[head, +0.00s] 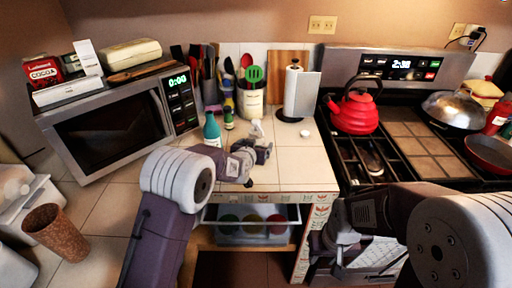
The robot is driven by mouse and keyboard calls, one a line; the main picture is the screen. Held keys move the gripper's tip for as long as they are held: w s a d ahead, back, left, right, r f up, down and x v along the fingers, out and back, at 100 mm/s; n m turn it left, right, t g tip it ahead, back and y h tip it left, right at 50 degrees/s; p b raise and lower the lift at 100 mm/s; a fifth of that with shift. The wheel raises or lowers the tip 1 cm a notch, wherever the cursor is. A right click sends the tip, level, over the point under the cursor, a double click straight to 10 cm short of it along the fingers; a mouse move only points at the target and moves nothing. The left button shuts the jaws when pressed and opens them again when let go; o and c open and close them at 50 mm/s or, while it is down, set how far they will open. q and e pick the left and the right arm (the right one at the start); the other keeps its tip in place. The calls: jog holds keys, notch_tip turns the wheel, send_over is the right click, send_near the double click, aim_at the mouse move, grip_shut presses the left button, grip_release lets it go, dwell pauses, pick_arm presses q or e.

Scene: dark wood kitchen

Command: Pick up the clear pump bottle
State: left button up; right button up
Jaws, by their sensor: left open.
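My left gripper (262,153) is over the tiled counter, left of the stove, and its jaws are open. A small pale, whitish shape (257,128) shows just behind its fingers; it may be the top of the clear pump bottle, but the gripper hides most of it. I cannot tell whether the fingers touch it. A teal bottle (212,131) stands upright to the left of the gripper. My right gripper (336,243) is low in front of the oven, right of the open drawer; its finger state is unclear.
Behind are a small green-capped bottle (228,118), a utensil crock (251,102) and a paper towel holder (298,92). A small white round item (305,134) lies on the counter. A microwave (112,122) is left, a red kettle (355,110) right. An open drawer (252,222) is below.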

aim_at(255, 122)
pick_arm(q)
jog(key=shift+w+f, duration=0.1)
jog(key=shift+w, duration=0.1)
jog(key=shift+s, duration=0.1)
jog(key=shift+c, duration=0.4)
jog(key=c, duration=1.6)
jog(key=shift+r, duration=0.2)
notch_tip(255, 122, up, 10)
jog(key=shift+f+p, duration=0.2)
jog(key=shift+p, duration=0.95)
notch_tip(255, 122, up, 8)
jog(key=p, duration=0.5)
jog(key=shift+r, duration=0.2)
jog(key=shift+f, duration=0.1)
